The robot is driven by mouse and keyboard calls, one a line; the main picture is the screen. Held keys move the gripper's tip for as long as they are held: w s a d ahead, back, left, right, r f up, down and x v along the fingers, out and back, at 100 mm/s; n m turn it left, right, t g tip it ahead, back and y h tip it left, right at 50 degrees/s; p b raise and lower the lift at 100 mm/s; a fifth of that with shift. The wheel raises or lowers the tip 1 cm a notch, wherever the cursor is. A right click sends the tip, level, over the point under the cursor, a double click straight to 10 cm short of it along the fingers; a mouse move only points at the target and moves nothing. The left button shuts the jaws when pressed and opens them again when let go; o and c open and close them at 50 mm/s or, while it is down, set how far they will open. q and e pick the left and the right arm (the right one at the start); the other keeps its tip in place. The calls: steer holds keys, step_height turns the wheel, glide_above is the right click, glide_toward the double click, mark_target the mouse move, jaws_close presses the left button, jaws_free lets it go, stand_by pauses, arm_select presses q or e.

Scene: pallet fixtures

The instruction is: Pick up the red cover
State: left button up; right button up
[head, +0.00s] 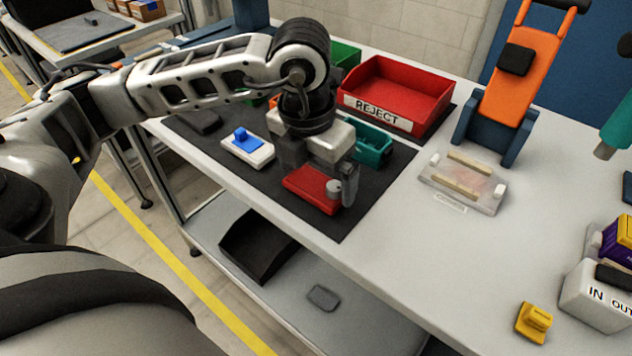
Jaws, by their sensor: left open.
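The red cover (307,186) is a flat red piece lying on the dark mat (352,212) near the middle of the table. My left gripper (318,178) is directly over it, pointing down, with its fingers around or just above the cover. The gripper is open. One finger shows at the cover's right end. The other finger is largely hidden, so I cannot tell whether either touches the cover. My right gripper is not in view.
A clear fixture (462,184) and an orange stand (520,75) are to the right.

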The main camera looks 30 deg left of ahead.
arm_select(q)
steer(key=shift+w+f, duration=0.1)
steer(key=shift+f, duration=0.65)
steer(key=c, duration=0.7)
steer(key=shift+r, duration=0.15)
